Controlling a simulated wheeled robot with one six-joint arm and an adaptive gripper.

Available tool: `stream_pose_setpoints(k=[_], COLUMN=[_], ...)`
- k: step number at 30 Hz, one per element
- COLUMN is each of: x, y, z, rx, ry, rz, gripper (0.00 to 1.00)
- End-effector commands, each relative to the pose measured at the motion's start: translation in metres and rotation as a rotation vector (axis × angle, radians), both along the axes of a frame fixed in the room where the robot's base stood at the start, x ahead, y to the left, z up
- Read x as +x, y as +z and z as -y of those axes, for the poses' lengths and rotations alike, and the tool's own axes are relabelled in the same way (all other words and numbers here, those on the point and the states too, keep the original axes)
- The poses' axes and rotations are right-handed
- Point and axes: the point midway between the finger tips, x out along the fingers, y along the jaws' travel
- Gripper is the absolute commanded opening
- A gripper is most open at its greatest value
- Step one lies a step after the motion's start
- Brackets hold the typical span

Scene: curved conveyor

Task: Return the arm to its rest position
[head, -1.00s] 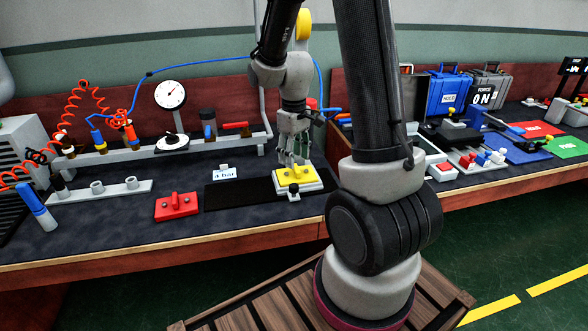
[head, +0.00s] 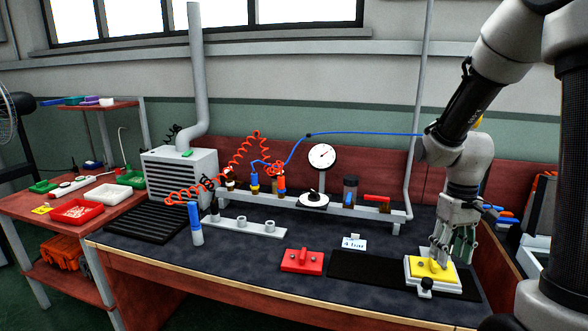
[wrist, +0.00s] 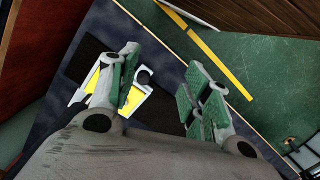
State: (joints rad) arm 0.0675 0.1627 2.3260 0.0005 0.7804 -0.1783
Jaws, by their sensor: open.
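My gripper (head: 456,245) is at the right end of the workbench in the head view, pointing down. Its fingers are over the yellow plate (head: 423,268) on a white base. In the wrist view my open gripper (wrist: 160,92) has a gap between its green-padded fingers, with nothing held there. The yellow plate (wrist: 94,82) shows partly behind the left finger. Whether the fingers touch the plate I cannot tell. My arm comes down from the upper right of the head view.
A red block with a handle (head: 302,261) lies left of the black mat (head: 372,271). A "4 bar" sign (head: 353,243) stands behind the mat. The manifold rail (head: 330,209), gauge (head: 322,156) and blue hose (head: 375,133) are at the back. A side shelf (head: 30,210) stands at left.

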Motion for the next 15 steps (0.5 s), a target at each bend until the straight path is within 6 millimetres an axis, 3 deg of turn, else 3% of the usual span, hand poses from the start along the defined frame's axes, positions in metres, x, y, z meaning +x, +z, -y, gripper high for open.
stream_pose_setpoints(k=[9, 15], x=[-0.074, -0.117], y=[0.089, 0.132], z=[-0.012, -0.018], rx=[-0.016, -0.007], ry=[-0.123, -0.138], rz=[0.135, 0.307], gripper=[0.49, 0.49])
